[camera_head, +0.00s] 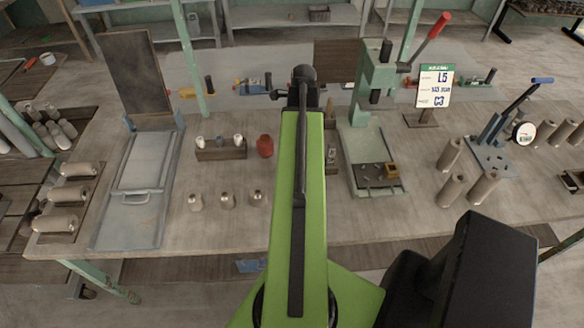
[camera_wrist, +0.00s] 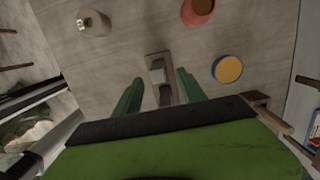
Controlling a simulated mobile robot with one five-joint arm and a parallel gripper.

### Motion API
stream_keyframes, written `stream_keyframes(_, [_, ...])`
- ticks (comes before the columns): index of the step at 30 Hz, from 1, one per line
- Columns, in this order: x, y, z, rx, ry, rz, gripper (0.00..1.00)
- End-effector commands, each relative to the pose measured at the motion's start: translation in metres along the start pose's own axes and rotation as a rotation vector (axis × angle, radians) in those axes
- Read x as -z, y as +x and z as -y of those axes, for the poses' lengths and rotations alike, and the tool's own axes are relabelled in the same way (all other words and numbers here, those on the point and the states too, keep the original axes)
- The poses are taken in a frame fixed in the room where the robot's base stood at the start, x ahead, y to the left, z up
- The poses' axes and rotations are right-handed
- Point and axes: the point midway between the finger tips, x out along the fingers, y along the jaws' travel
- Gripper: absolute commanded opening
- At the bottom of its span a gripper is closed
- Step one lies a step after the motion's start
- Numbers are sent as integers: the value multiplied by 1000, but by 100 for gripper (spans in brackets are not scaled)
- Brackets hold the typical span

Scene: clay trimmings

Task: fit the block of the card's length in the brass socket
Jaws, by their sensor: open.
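My gripper (camera_wrist: 158,88) is open in the wrist view, its two green fingers apart. A small wooden holder (camera_wrist: 153,56) with greyish block-like pieces (camera_wrist: 158,75) lies between the fingers in that picture. I cannot tell how far below the fingertips it is, and nothing is seen held. In the head view my green arm hides the gripper and that spot. The card (camera_head: 435,86) stands at the right and reads L5 and C3, with smaller text I cannot read surely. A small brass-coloured piece (camera_head: 391,171) sits on the green press's base; I cannot tell if it is the socket.
A red pot (camera_wrist: 198,10), a yellow disc with a blue rim (camera_wrist: 227,69) and a grey clay piece (camera_wrist: 93,24) surround the holder. The green press (camera_head: 372,95) stands right of my arm, clay cylinders (camera_head: 451,190) beyond it.

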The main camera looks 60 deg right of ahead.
Motion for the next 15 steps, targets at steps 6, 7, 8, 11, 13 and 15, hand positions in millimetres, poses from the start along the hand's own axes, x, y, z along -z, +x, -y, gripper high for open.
stream_keyframes(6, [0, 29, 0, 0, -2, 0, 48])
stream_keyframes(7, [-1, 28, 0, 0, -2, 0, 48])
stream_keyframes(8, [-1, 27, 0, 0, -2, 0, 48])
stream_keyframes(11, [0, 32, -1, 0, -2, 0, 48])
stream_keyframes(13, [1, 42, -2, 0, -2, 0, 48])
stream_keyframes(15, [2, 54, -4, 0, -2, 0, 48])
